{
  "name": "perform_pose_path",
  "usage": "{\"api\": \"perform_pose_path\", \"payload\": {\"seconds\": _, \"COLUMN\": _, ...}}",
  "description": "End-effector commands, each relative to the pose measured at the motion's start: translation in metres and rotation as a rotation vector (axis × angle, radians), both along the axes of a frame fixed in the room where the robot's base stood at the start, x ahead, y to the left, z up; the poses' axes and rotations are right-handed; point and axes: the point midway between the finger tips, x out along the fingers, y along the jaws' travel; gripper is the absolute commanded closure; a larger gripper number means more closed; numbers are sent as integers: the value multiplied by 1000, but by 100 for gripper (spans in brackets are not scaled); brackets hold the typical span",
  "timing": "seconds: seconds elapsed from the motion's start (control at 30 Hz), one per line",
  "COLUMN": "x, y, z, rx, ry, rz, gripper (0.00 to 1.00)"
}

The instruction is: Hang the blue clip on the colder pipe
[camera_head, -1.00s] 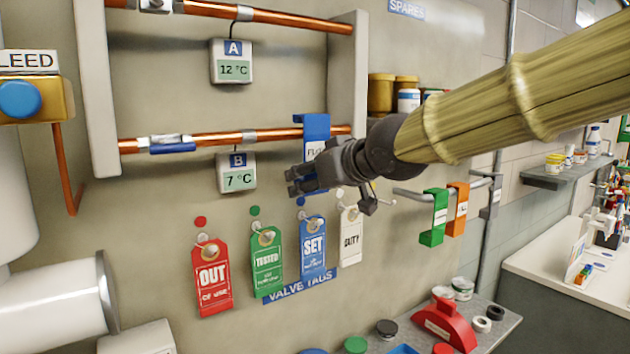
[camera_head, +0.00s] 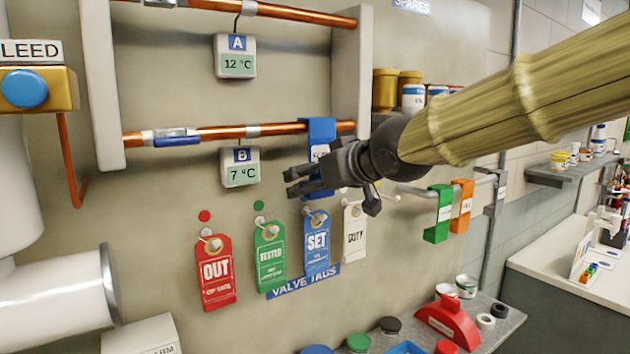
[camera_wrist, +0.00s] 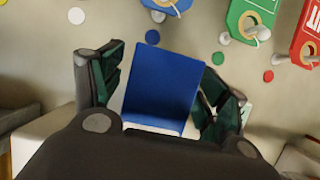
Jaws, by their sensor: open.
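The blue clip (camera_head: 320,134) hangs over the right part of the lower copper pipe (camera_head: 270,130), marked B. Pipe B's gauge (camera_head: 240,167) reads 7 °C. The upper copper pipe (camera_head: 290,17), marked A, has a gauge (camera_head: 236,56) reading 12 °C. My gripper (camera_head: 290,182) is just below and in front of the clip, its fingers pointing left. In the wrist view the clip's blue face (camera_wrist: 162,85) shows between the spread fingers (camera_wrist: 160,95). Whether a finger touches it I cannot tell.
Red (camera_head: 215,270), green (camera_head: 269,255), blue (camera_head: 316,243) and white (camera_head: 354,232) tags hang on pegs below. Green (camera_head: 438,213) and orange (camera_head: 462,206) clips hang on a rail at the right. A shelf (camera_head: 480,325) with tins and a red tool (camera_head: 447,318) is underneath.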

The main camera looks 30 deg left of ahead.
Motion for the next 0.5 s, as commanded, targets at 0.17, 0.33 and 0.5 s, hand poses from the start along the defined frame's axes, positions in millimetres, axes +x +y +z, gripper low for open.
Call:
{"api": "perform_pose_path", "payload": {"seconds": 0.17, "x": -1, "y": -3, "z": 2, "rx": 1, "ry": 0, "rz": 0, "gripper": 26}}
{"api": "perform_pose_path", "payload": {"seconds": 0.33, "x": -6, "y": -16, "z": 9, "rx": 2, "ry": 0, "rz": -1, "gripper": 26}}
{"api": "perform_pose_path", "payload": {"seconds": 0.5, "x": -14, "y": -38, "z": 17, "rx": 3, "ry": 1, "rz": -2, "gripper": 26}}
